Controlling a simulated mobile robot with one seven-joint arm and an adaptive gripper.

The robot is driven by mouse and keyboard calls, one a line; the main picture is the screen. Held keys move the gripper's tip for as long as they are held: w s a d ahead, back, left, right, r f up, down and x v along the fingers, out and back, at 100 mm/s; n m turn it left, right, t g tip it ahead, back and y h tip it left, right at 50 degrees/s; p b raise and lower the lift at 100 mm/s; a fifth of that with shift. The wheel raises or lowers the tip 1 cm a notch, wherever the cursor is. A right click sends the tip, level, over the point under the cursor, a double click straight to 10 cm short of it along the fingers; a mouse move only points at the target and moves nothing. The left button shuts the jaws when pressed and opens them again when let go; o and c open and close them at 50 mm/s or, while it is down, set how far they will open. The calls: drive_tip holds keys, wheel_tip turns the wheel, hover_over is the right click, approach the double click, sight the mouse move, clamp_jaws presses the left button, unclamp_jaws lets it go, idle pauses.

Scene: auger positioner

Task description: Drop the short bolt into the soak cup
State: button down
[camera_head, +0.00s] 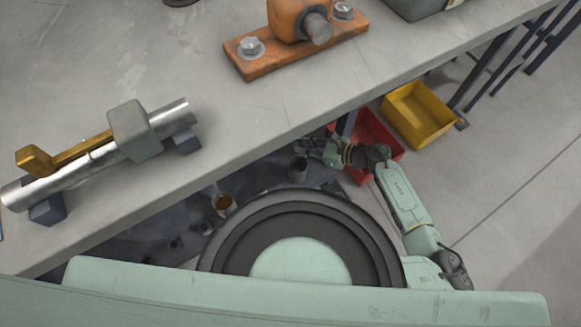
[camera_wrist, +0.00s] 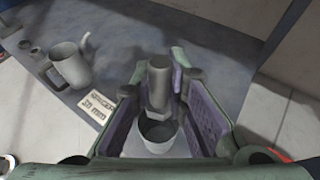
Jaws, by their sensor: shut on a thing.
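My gripper (camera_head: 308,148) is low, beyond the bench edge, over a dark lower surface. In the wrist view, its purple-padded jaws are shut on a grey short bolt (camera_wrist: 159,82), whose wider hex head points down. A small pale grey cup (camera_wrist: 160,142), likely the soak cup, stands open below the bolt. The bolt's lower end overlaps the cup's mouth in the picture; I cannot tell whether it is inside the rim. In the head view, a dark grey cup (camera_head: 298,170) stands just by my gripper, and the bolt cannot be made out.
A grey spouted pot (camera_wrist: 68,68) and a card marked 10 mm (camera_wrist: 97,105) are left of the cup. A brown-filled container (camera_head: 222,204) stands on the lower surface. Red (camera_head: 375,140) and yellow (camera_head: 417,114) bins sit beyond. The grey bench (camera_head: 215,90) edge runs close by.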

drive_tip(key=shift+f+b, duration=1.2)
drive_tip(key=shift+f, duration=1.75)
drive_tip(key=c, duration=1.5)
unclamp_jaws()
drive_tip(key=shift+d, duration=0.1)
approach(304, 155)
drive_tip(key=shift+w+d+f, duration=0.2)
drive_tip(key=shift+d+f, duration=0.25)
drive_tip(key=shift+f, duration=0.1)
drive_tip(key=shift+w+d+f, duration=0.2)
drive_tip(key=shift+d+f, duration=0.25)
drive_tip(key=shift+f, duration=0.1)
